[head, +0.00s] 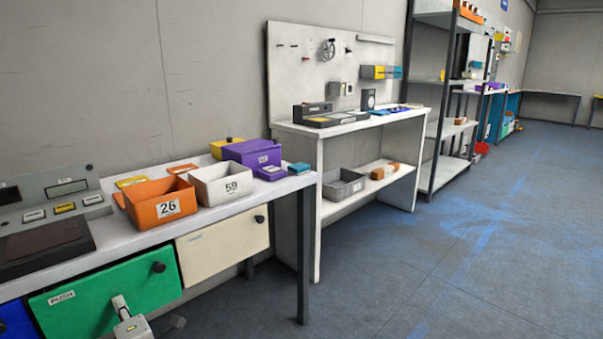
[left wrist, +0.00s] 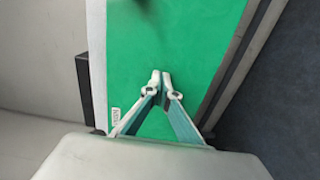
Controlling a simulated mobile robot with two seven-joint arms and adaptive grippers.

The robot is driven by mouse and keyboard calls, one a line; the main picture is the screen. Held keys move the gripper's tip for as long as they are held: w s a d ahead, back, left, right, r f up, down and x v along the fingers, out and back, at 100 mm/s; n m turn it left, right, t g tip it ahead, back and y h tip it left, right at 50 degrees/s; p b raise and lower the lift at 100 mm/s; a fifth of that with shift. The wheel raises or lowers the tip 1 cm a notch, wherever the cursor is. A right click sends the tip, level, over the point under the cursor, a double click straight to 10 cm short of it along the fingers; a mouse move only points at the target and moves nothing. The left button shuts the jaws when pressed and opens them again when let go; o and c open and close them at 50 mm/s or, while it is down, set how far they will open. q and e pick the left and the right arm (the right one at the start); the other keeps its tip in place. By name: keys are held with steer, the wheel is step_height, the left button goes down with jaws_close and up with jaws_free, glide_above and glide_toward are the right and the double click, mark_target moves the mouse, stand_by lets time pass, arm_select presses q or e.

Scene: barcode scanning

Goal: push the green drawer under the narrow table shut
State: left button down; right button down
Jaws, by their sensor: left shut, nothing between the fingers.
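The green drawer (head: 104,296) hangs under the narrow table (head: 210,222) at the lower left of the head view. It has a black round knob and a white PUSH label. The green drawer front (left wrist: 190,45) fills the middle of the left wrist view, with its label at the lower left. My left gripper (head: 120,303) is shut and empty, its fingertips in front of the green face below the knob. In the left wrist view the closed fingertips (left wrist: 160,76) overlap the green front; I cannot tell whether they touch. My right gripper is not in view.
A cream drawer (head: 222,246) is right of the green one, and a blue drawer (head: 15,322) is left. Orange bin 26 (head: 160,202) and white bin 59 (head: 221,184) stand on the table. A dark table leg (head: 303,260) stands at the right; open floor lies beyond.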

arm_select(q)
steer(key=shift+x, duration=0.95)
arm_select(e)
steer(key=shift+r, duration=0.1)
arm_select(q)
steer(key=shift+w+a+r, duration=0.1)
steer(key=shift+w+a, duration=0.15)
steer(key=shift+a, duration=0.05)
steer(key=shift+d, duration=0.1)
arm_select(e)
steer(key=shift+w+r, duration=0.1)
